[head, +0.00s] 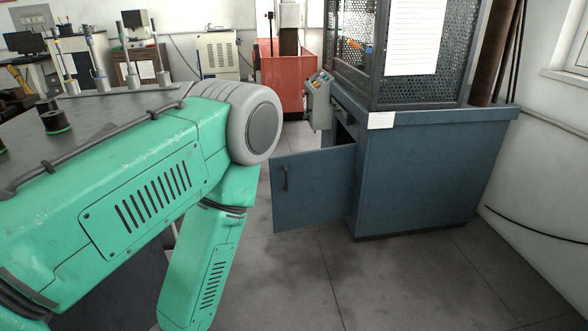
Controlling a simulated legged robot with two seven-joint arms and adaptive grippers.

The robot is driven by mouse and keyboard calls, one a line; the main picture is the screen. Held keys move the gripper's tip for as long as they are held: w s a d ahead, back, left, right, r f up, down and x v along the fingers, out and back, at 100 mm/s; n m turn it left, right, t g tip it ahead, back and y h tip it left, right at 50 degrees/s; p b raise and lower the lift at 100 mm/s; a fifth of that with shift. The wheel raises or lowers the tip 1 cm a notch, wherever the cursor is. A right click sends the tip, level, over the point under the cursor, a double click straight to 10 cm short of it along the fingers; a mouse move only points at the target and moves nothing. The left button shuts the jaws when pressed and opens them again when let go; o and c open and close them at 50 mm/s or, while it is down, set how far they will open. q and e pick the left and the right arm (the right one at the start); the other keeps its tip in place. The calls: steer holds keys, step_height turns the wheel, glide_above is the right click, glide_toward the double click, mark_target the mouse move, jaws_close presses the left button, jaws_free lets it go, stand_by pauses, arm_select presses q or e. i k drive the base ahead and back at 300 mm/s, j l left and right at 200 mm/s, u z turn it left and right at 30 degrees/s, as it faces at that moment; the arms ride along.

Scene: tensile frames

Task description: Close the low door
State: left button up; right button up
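The low door (312,187) is a blue-grey panel with a dark vertical handle (285,179) near its left edge. It stands open, swung out to the left of the blue cabinet (425,175), and a dark opening (344,135) shows above and behind it. A large green arm of mine fills the left of the head view, its grey joint left of the door. The arm's lower link points down toward the floor. Neither gripper is in view.
A mesh cage (430,40) with a paper sheet stands on the cabinet. A control box (318,100) sticks out above the door. A table (90,100) with dark items is at left, a red machine (287,80) behind. Grey floor (400,280) in front is clear; a wall is at right.

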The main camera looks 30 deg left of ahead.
mark_target(312, 186)
steer(key=i+j+u, duration=0.25)
steer(key=i+u, duration=0.15)
steer(key=i, duration=0.45)
steer(key=i+u, duration=0.35)
steer(key=i, duration=0.55)
steer(key=i+l+u, duration=0.55)
steer(key=i+l, duration=0.05)
steer(key=i, duration=0.1)
